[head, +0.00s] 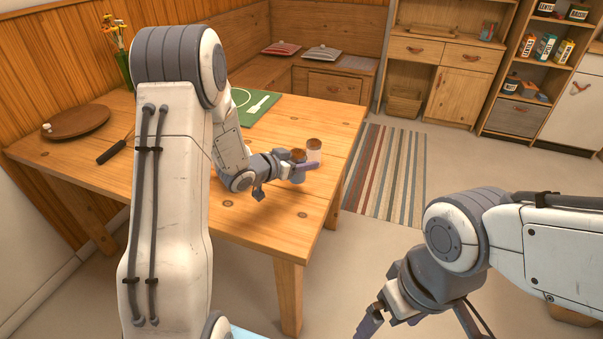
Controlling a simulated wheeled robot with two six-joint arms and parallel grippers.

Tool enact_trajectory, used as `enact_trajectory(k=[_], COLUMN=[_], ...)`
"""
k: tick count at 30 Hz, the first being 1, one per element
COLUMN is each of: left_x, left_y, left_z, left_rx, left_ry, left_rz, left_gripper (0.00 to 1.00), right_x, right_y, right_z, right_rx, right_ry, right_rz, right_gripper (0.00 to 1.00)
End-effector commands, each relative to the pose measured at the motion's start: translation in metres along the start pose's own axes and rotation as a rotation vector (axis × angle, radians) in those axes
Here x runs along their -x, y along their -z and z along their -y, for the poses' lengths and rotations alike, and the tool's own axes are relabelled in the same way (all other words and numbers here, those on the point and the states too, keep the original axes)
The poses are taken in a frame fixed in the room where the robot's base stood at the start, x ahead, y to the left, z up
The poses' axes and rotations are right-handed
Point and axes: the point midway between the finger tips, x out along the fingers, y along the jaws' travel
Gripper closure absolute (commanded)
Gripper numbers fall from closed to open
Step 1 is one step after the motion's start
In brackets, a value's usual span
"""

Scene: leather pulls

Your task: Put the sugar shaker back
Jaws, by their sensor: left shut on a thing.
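A small pale shaker with a brown top (314,150), which looks like the sugar shaker, is at the jaws of my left gripper (303,169) near the right edge of the wooden table (285,210). The purple fingers are shut on it, and they and the wrist hide its lower part. A second brown top shows just left of it, partly behind the gripper; I cannot tell what it belongs to. I cannot tell whether the shaker touches the table. My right gripper (388,319) hangs low over the floor beyond the table; its jaw opening is unclear.
A green board (240,107) with a white fork shape lies behind my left arm. A brown plate (77,121) and a dark-handled utensil (110,152) lie at left. A flower vase (122,62) stands at the back. Shelves (535,63) stand beyond a striped rug (385,175).

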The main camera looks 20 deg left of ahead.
Motion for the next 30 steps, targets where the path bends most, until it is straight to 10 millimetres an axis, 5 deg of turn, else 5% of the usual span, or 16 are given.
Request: enact_trajectory(k=[12,24,25,27,30], left_x=[-0.017,-0.019,-0.018,-0.018,-0.018], left_y=[-0.039,-0.044,-0.043,-0.043,-0.043], left_z=[0.005,0.006,0.005,0.005,0.005], left_rx=[0.002,-0.001,-0.001,0.000,0.000], left_ry=[-0.001,0.000,0.000,0.000,0.000], left_rz=[0.001,-0.001,0.000,0.000,0.000], left_gripper=[1.00,1.00,0.31,0.12,0.12], right_x=[-0.007,-0.011,-0.009,-0.009,-0.009], right_y=[-0.001,-0.001,-0.001,-0.001,-0.001], right_z=[-0.001,-0.001,-0.001,-0.001,-0.001], right_rx=[0.000,0.000,0.000,0.000,0.000], right_ry=[0.000,0.000,0.000,0.000,0.000], right_rz=[0.000,0.000,0.000,0.000,0.000], right_gripper=[0.01,0.01,0.01,0.01,0.01])
